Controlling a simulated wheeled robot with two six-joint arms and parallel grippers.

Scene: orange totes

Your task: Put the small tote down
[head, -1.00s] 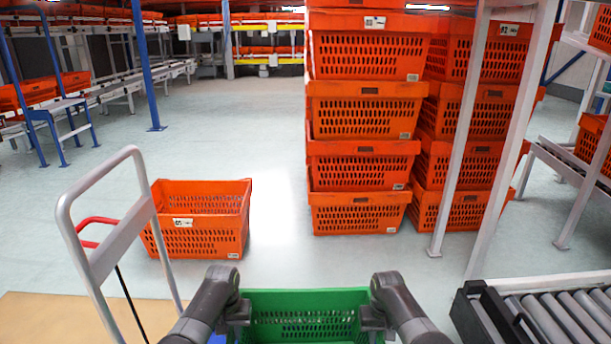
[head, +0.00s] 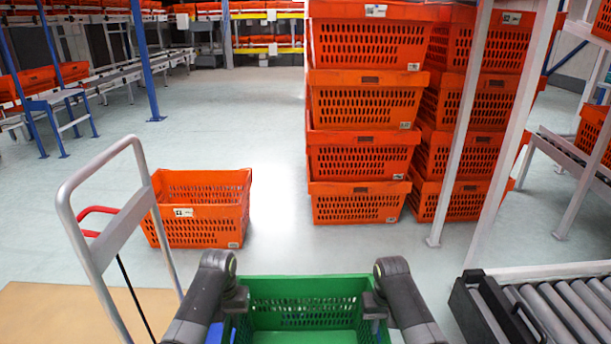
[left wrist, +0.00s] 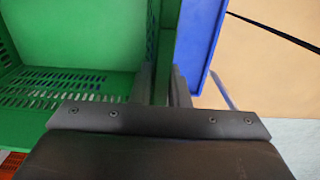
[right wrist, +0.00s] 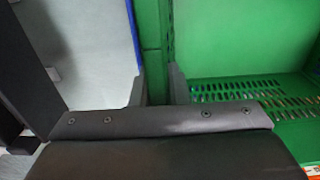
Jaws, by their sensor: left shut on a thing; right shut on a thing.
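The small tote is green (head: 305,283), open-topped and slotted, at the bottom centre of the head view. It is empty as far as I see. My left gripper (head: 236,302) is shut on its left wall, which also shows in the left wrist view (left wrist: 160,50). My right gripper (head: 374,304) is shut on the right wall, seen in the right wrist view (right wrist: 152,40). A blue surface (left wrist: 203,40) lies outside and below the left wall. I cannot tell whether the tote's underside touches anything.
A trolley handle (head: 85,235) rises at left beside a tan board (head: 60,310). An orange tote (head: 205,225) sits on the floor ahead. Stacked orange totes (head: 360,160) stand ahead right. A roller conveyor (head: 545,312) is at right. Floor between is clear.

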